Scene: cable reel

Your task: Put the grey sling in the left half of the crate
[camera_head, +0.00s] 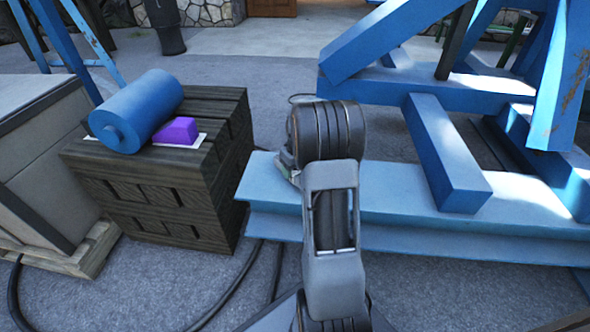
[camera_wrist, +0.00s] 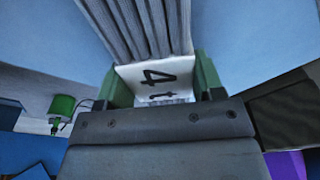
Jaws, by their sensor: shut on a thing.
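My gripper (camera_wrist: 160,82) is shut on the grey sling (camera_wrist: 140,28), a ribbed grey bundle with a white tag (camera_wrist: 155,72) bearing black digits. The green finger pads sit on either side of the tag. In the head view my arm hides most of the gripper, which is over the left end of a light blue beam (camera_head: 400,205). I cannot tell whether the sling touches the beam. A dark wooden crate (camera_head: 180,215) stands to the left. On its top are a blue roll (camera_head: 140,108) and a purple block (camera_head: 177,131), with a white sheet partly under them.
A blue steel frame (camera_head: 440,95) stands at the right, with a post (camera_head: 445,155) lying on the beam. A pale grey box (camera_head: 45,150) is left of the crate. Black cable (camera_head: 235,295) lies on the floor. A small green object (camera_wrist: 62,105) shows in the wrist view.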

